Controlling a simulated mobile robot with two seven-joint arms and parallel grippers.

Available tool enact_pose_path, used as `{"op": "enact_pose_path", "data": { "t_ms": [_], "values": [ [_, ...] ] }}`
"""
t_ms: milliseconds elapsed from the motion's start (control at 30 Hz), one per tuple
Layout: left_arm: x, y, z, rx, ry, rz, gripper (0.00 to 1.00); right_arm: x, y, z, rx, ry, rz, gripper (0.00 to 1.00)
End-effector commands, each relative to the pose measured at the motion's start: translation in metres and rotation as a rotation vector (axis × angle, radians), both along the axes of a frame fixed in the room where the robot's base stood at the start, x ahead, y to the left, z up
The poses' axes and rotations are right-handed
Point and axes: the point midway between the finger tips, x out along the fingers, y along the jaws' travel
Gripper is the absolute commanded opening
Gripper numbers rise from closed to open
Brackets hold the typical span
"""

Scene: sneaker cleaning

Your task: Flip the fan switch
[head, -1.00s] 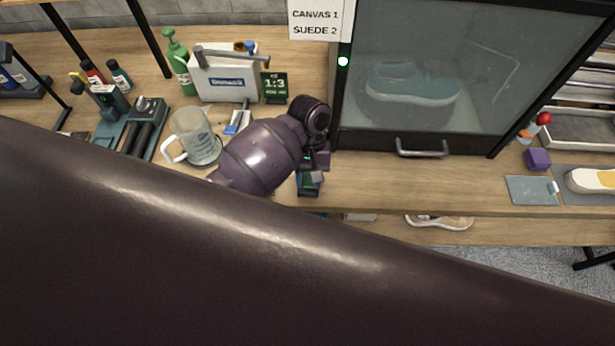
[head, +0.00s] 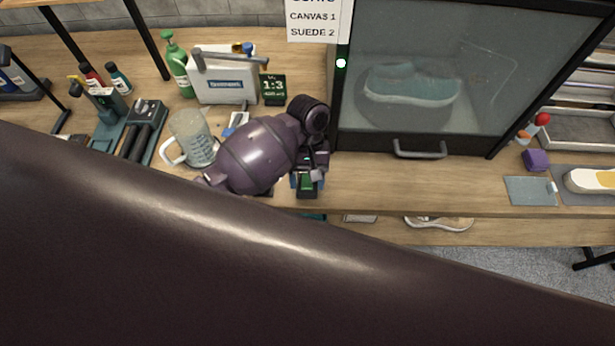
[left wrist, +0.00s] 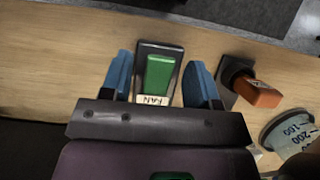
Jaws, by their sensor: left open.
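The fan switch (left wrist: 158,75) has a green rocker on a dark base with a FAN label, seen in the left wrist view. It also shows in the head view (head: 306,186) near the bench's front edge. My left gripper (left wrist: 158,62) is open, with one blue finger on each side of the switch and visible gaps between. In the head view my left gripper (head: 306,174) is over the switch, and the wrist hides part of it. My right gripper is not in view.
An orange-topped part (left wrist: 262,93) on a dark base and a clear measuring jug (left wrist: 292,130) stand beside the gripper. The jug (head: 192,140) is left of my wrist in the head view. A glass-fronted cabinet (head: 430,70) holding a shoe stands behind to the right.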

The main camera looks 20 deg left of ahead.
Motion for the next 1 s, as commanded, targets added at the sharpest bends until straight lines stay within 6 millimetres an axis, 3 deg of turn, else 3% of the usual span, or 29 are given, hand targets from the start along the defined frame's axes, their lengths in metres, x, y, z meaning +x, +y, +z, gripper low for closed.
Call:
{"op": "enact_pose_path", "data": {
  "t_ms": [600,1000],
  "values": [
    [0.028,0.008,0.063,0.001,-0.004,-0.002,0.55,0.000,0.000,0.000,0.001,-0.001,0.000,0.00],
    [0.030,0.008,0.068,-0.001,-0.001,0.000,0.55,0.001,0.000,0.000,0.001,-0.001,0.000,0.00]
  ]
}}
